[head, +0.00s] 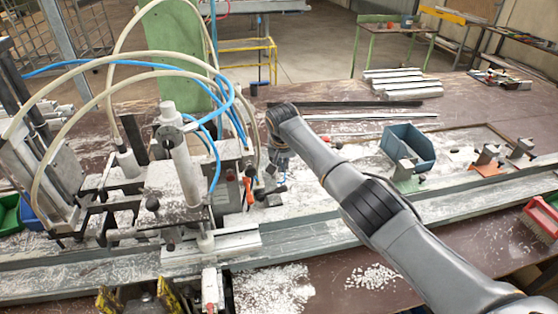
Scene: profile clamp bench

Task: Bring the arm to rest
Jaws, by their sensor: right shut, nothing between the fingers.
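My right arm comes in from the lower right and reaches over the bench (345,285) to the clamp machine (180,180). Its wrist is bent down at the machine's right side.
A blue bin (408,145) stands right of the arm, near small clamp blocks (487,156). White profiles (402,83) lie at the back. Hoses (146,24) arch over the machine. A long rail (330,231) crosses the bench. White chips litter the front.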

